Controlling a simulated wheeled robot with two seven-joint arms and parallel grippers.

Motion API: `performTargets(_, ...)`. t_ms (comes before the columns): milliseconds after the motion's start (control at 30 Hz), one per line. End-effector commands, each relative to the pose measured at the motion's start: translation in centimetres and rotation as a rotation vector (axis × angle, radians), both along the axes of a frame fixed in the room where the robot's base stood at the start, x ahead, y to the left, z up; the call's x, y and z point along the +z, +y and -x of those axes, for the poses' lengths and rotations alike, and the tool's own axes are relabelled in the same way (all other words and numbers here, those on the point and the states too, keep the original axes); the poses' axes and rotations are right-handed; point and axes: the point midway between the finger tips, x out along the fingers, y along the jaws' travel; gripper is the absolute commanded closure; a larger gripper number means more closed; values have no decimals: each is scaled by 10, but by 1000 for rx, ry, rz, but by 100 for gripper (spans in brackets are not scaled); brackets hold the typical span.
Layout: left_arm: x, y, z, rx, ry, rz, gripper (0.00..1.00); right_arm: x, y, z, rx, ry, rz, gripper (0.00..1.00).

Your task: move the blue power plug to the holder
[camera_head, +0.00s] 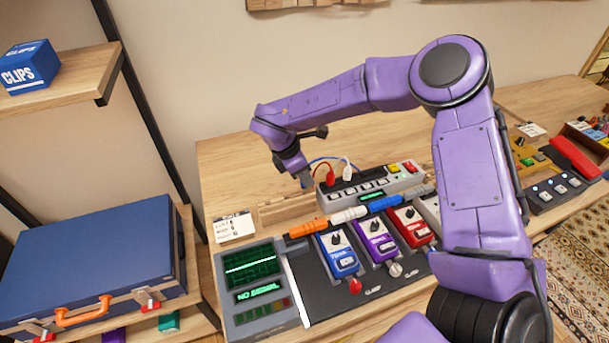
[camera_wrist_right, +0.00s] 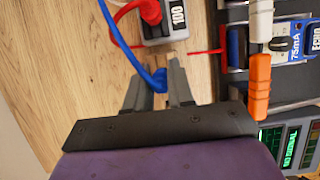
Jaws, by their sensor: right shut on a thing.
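My right gripper (camera_head: 305,181) is over the table, at the left end of the grey power strip (camera_head: 385,190). In the right wrist view its fingers (camera_wrist_right: 160,88) are shut on the blue power plug (camera_wrist_right: 158,78). The blue cable rises from the plug to the upper left there. In the head view the blue cable (camera_head: 322,159) arcs behind the strip, and the plug is mostly hidden by the gripper. A low wooden block (camera_head: 272,213), perhaps the holder, lies left of the strip. My left gripper is out of view.
A red plug (camera_head: 330,177) and a white plug (camera_head: 347,164) stand on the strip. Blue, purple and red pedals (camera_head: 337,250) sit in front, with a green-screen meter (camera_head: 250,290) at left. Bare table lies behind the strip.

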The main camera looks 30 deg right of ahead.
Motion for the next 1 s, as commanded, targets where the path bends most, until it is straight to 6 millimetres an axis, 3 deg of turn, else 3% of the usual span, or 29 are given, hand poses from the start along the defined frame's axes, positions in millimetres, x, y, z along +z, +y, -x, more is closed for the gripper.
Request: performTargets(1000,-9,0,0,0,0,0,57,-4,0,0,0,-1,0,100)
